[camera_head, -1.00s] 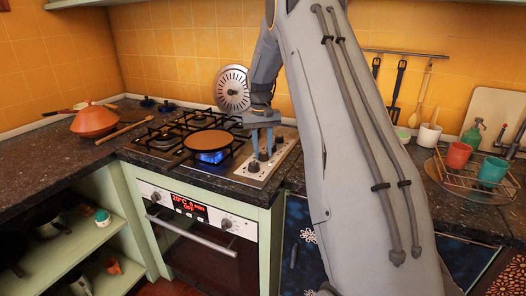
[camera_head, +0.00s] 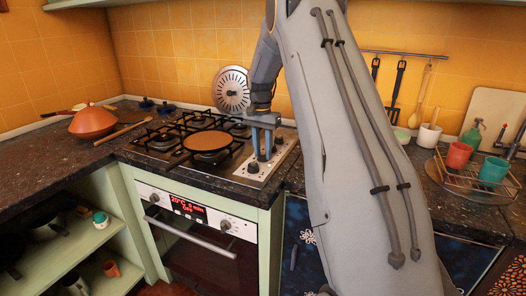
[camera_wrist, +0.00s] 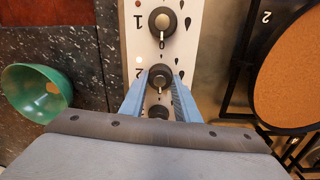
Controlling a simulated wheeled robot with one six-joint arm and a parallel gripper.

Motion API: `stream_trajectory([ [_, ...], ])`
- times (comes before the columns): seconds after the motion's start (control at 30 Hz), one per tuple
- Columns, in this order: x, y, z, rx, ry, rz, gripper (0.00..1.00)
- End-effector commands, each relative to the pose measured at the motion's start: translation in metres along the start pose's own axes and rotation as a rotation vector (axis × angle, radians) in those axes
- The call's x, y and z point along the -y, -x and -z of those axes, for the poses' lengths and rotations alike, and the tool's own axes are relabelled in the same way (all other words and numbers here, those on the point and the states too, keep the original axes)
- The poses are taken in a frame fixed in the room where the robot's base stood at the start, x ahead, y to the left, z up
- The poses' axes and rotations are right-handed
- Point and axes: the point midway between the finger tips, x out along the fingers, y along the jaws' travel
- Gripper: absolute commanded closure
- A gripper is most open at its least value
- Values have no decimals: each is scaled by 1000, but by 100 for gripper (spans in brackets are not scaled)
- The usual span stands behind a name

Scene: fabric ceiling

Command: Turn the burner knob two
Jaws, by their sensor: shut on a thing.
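In the wrist view, burner knob two (camera_wrist: 160,76) is a round dark knob with a pale pointer, beside a printed 2 on the white control panel (camera_wrist: 192,20). Its pointer faces the bottom of the picture. My gripper (camera_wrist: 159,88) has its two blue fingers around this knob, one on each side, shut on it. In the head view my gripper (camera_head: 262,153) reaches down onto the panel at the hob's right end. No flame shows under the brown pan (camera_head: 208,141).
Knob one (camera_wrist: 162,22) is just above in the wrist view; another knob (camera_wrist: 158,112) is partly hidden below. A green bowl (camera_wrist: 38,92) stands left of the panel, the hob grates (camera_wrist: 238,100) right. A round metal lid (camera_head: 231,90) leans behind the hob.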

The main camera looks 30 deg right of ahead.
Motion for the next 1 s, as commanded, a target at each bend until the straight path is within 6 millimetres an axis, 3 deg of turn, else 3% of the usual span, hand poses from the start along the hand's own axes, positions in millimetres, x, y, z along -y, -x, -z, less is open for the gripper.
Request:
stream_trajectory([
  [0.5,1,3,2,-4,-20,5,94],
  [0.53,1,3,2,-4,-20,5,68],
  [0.63,1,2,1,-3,-20,4,53],
  [1.0,1,6,1,-2,-19,3,53],
])
